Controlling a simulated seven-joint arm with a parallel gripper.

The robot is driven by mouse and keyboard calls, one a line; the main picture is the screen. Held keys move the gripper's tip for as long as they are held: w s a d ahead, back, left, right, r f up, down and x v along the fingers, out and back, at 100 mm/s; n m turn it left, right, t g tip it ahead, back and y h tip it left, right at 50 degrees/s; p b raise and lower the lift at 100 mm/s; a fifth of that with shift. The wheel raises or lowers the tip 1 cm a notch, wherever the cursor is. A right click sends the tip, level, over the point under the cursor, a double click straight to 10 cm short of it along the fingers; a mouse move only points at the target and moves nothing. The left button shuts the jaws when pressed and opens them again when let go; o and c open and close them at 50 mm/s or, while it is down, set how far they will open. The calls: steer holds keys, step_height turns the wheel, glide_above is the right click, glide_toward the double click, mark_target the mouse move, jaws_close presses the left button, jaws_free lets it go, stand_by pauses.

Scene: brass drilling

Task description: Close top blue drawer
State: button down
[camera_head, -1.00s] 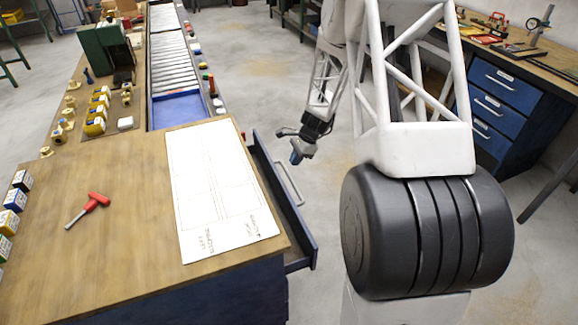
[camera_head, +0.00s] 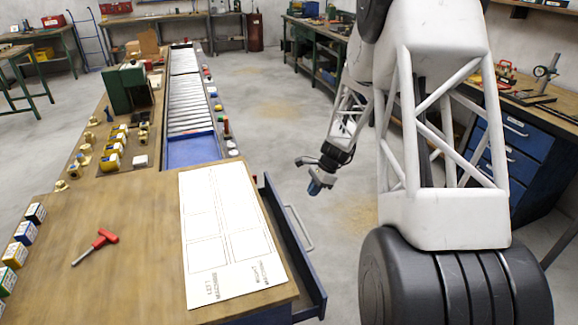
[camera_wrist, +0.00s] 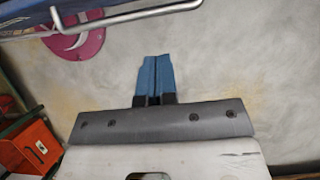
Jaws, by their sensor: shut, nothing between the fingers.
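The blue drawer (camera_head: 292,252) stands pulled out from the right side of the wooden-topped bench, with a grey bar handle (camera_head: 300,229) on its front. In the wrist view, the bar handle (camera_wrist: 130,17) and part of a blue front (camera_wrist: 35,20) cross the upper left. My gripper (camera_head: 316,187) hangs to the right of the drawer, apart from the handle. In the wrist view, its blue fingers (camera_wrist: 153,75) are together with nothing between them, below the handle in the picture.
The bench top (camera_head: 130,270) holds a paper sheet (camera_head: 225,235) and a red-handled tool (camera_head: 97,245). A second blue drawer cabinet (camera_head: 515,160) stands at the far right. Open grey floor (camera_head: 270,130) lies behind my gripper. A pink disc (camera_wrist: 78,40) shows in the wrist view.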

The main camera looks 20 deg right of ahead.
steer(key=s+a+r+n+h, duration=0.1)
steer(key=s+a+r+n, duration=0.3)
steer(key=s+a+r, duration=0.45)
steer(key=s+a+r+n+h, duration=0.1)
steer(key=s+a+r+n, duration=0.4)
steer(key=r, duration=0.6)
steer(key=s+a+r+n+t+h, duration=0.1)
steer(key=s+r+n, duration=0.1)
steer(key=s, duration=0.6)
steer(key=s+a+r+n+h, duration=0.1)
steer(key=s+r+n, duration=0.2)
steer(key=s, duration=0.6)
steer(key=s+a+r+n+t+h, duration=0.1)
steer(key=s+a+r+n, duration=0.1)
steer(key=s, duration=0.7)
steer(key=shift+r+n+t, duration=0.3)
steer(key=shift+r+n, duration=0.45)
steer(key=shift+n, duration=0.15)
